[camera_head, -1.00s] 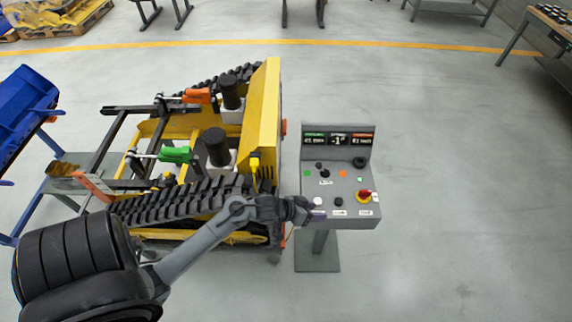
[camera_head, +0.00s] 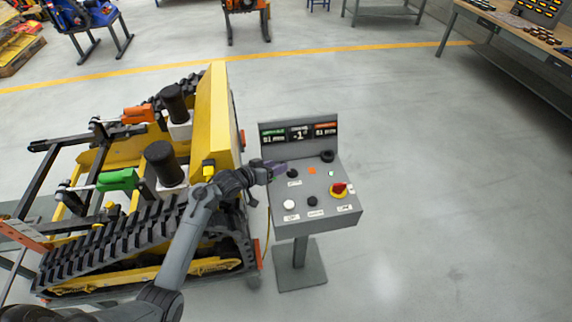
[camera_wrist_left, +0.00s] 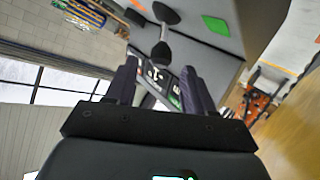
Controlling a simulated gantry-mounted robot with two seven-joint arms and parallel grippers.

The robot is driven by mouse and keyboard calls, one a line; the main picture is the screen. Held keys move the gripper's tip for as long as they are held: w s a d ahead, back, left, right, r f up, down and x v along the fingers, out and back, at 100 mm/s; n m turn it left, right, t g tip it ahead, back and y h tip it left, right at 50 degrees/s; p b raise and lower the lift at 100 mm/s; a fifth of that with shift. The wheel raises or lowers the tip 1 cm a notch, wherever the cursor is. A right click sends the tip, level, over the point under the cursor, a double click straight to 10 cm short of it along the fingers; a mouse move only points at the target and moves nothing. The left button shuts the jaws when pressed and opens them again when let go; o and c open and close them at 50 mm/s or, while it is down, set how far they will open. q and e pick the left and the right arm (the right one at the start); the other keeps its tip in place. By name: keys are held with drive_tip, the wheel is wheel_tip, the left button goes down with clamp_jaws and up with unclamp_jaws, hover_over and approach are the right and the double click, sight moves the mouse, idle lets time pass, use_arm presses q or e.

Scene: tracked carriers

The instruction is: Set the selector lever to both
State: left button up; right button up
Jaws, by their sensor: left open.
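The selector lever (camera_head: 292,173) is a small black lever on the grey control console (camera_head: 325,215), with a white label below it. In the left wrist view the lever (camera_wrist_left: 163,32) shows a black knob, a thin grey stem and a black base. My left gripper (camera_head: 275,170) is at the console's left side, right beside the lever and partly over the panel. In the left wrist view my left gripper (camera_wrist_left: 160,80) is open, its two dark fingers apart, with the lever in line with the gap beyond the tips. I see no contact. My right gripper is out of view.
The yellow tracked carrier (camera_head: 220,110) stands close on the left. The floor to the right is clear.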

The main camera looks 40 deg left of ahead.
use_arm(q)
drive_tip(key=shift+b+x, duration=0.5)
drive_tip(key=shift+x, duration=2.55)
clamp_jaws()
